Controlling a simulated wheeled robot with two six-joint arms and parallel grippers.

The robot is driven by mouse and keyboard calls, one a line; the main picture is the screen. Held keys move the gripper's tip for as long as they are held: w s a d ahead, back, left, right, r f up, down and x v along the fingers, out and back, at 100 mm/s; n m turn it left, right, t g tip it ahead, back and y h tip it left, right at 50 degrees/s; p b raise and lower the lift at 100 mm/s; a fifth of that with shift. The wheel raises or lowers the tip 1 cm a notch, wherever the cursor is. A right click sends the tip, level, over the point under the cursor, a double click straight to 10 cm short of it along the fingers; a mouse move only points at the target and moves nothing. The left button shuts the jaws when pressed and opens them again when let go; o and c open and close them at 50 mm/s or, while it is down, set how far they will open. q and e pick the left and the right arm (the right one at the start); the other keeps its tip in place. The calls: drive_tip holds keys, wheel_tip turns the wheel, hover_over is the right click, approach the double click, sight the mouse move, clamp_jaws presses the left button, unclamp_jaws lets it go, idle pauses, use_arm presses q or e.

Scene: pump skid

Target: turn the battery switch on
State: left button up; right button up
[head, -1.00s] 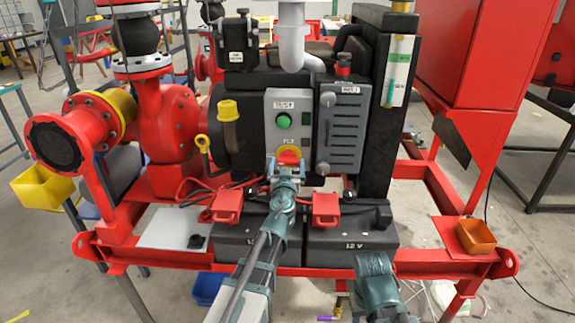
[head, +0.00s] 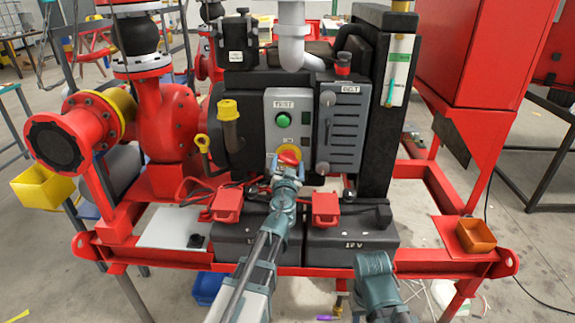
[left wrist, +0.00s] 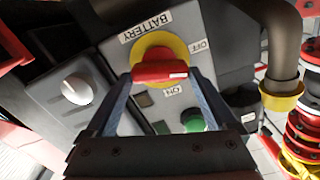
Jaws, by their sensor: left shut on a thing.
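The battery switch is a red handle (head: 289,156) on a round yellow plate (left wrist: 160,50), low on the grey panel (head: 271,107). In the left wrist view the red handle (left wrist: 158,72) lies between my left fingertips, with a "BATTERY" label (left wrist: 146,25) beside the plate. An "OFF" label (left wrist: 198,46) and an "ON" label (left wrist: 172,91) stand by the plate. The handle's white mark faces between these two labels. My left gripper (head: 286,170) is shut on the handle and hides part of it. My right gripper is out of view.
A green button (head: 283,120) sits above the switch, and a grey box with a knob (head: 338,130) stands beside it. Two batteries with red terminal covers (head: 326,205) lie below. A yellow-capped pipe (head: 228,109) stands left of the panel.

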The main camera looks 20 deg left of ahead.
use_arm(q)
drive_tip(key=m, duration=0.7)
drive_tip(key=shift+d+f, duration=0.15)
drive_tip(key=m, duration=0.7)
drive_tip(key=shift+d+f, duration=0.1)
drive_tip(key=shift+m, duration=0.3)
drive_tip(key=o, duration=1.1)
drive_tip(key=shift+c, duration=0.2)
drive_tip(key=shift+s, duration=0.1)
